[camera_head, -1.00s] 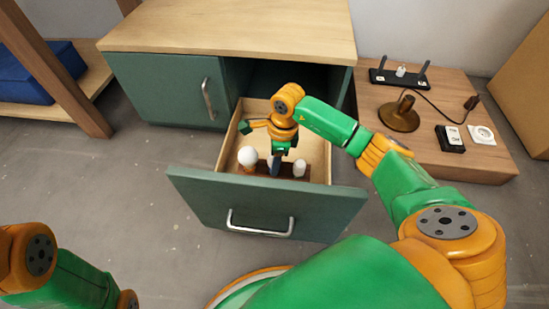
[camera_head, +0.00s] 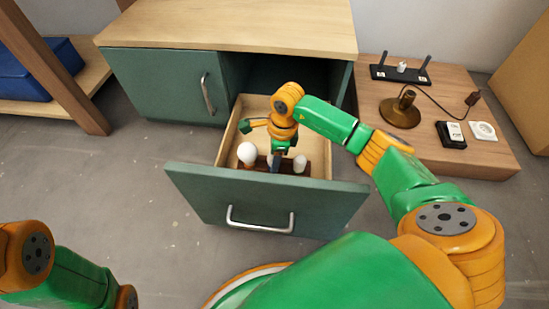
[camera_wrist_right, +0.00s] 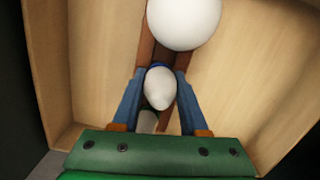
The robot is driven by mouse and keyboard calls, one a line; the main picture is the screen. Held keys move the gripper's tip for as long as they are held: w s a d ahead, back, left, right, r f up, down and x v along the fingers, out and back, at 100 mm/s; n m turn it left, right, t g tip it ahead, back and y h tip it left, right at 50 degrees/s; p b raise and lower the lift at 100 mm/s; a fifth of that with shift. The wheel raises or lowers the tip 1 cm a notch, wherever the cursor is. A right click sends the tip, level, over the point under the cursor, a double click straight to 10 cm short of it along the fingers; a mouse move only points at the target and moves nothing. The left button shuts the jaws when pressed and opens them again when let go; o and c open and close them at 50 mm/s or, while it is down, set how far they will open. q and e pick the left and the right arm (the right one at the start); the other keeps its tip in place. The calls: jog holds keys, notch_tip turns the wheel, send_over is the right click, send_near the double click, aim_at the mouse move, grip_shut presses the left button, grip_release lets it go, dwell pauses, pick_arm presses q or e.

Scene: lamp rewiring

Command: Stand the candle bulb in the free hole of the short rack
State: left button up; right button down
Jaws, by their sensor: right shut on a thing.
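The short rack (camera_head: 262,168) is a dark brown strip inside the open drawer; it also shows in the right wrist view (camera_wrist_right: 147,48). My right gripper (camera_head: 276,165) reaches down into the drawer over the rack's middle. In the right wrist view its blue fingers (camera_wrist_right: 160,92) are shut on the white candle bulb (camera_wrist_right: 160,88), seen from above between the round bulb (camera_wrist_right: 183,20) and another white bulb (camera_wrist_right: 148,122). The rack's hole beneath the candle bulb is hidden, so I cannot tell whether the bulb is seated. My left gripper is out of view.
The drawer's green front (camera_head: 262,205) and wooden walls surround my right gripper. The round bulb (camera_head: 247,153) stands left of the gripper, the other white bulb (camera_head: 300,164) right. A side bench (camera_head: 440,93) holds a lamp base (camera_head: 400,112) and sockets.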

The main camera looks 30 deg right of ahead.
jog(key=shift+c, duration=1.8)
grip_release()
